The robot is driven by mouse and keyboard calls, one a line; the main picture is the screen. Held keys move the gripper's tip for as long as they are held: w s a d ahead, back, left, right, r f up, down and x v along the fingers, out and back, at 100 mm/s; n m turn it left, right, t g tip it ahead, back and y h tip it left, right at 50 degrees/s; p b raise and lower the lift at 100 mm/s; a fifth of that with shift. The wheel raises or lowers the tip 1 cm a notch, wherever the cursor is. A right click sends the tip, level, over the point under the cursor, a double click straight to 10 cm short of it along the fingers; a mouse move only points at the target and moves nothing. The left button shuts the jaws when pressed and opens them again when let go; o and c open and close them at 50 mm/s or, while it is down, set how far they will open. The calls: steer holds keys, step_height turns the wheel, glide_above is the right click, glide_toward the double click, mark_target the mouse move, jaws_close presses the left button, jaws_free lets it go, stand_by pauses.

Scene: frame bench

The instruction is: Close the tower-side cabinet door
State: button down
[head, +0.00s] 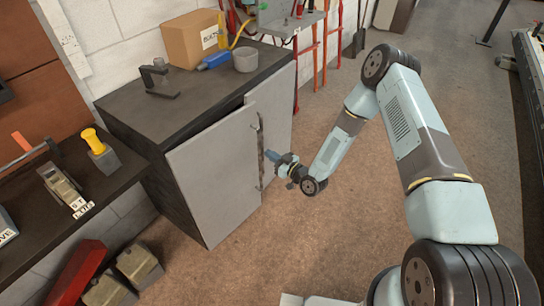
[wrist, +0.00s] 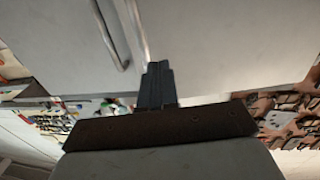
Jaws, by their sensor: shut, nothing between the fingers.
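The cabinet has a dark top (head: 150,108) and two grey doors. The left door (head: 212,180) stands slightly ajar, with a dark gap along its top edge; its front face is swung out a little. The right door (head: 278,108) looks flush with the cabinet. A long vertical bar handle (head: 260,150) is at the doors' meeting edge. My gripper (head: 270,156) is shut and empty just right of the handle, in front of the doors. In the wrist view the shut dark fingers (wrist: 157,85) point at a grey door panel, beside a handle (wrist: 108,35). Whether they touch cannot be told.
On the cabinet top are a cardboard box (head: 192,38), a grey bowl (head: 245,60), a blue tool (head: 214,61) and a dark bracket (head: 158,78). A dark workbench (head: 95,185) with tools is at the left. Metal bins (head: 138,265) stand below it. The floor before the doors is open.

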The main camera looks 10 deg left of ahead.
mark_target(248, 140)
steer(key=x, duration=1)
steer(key=shift+w+a, duration=0.1)
steer(key=shift+w, duration=0.05)
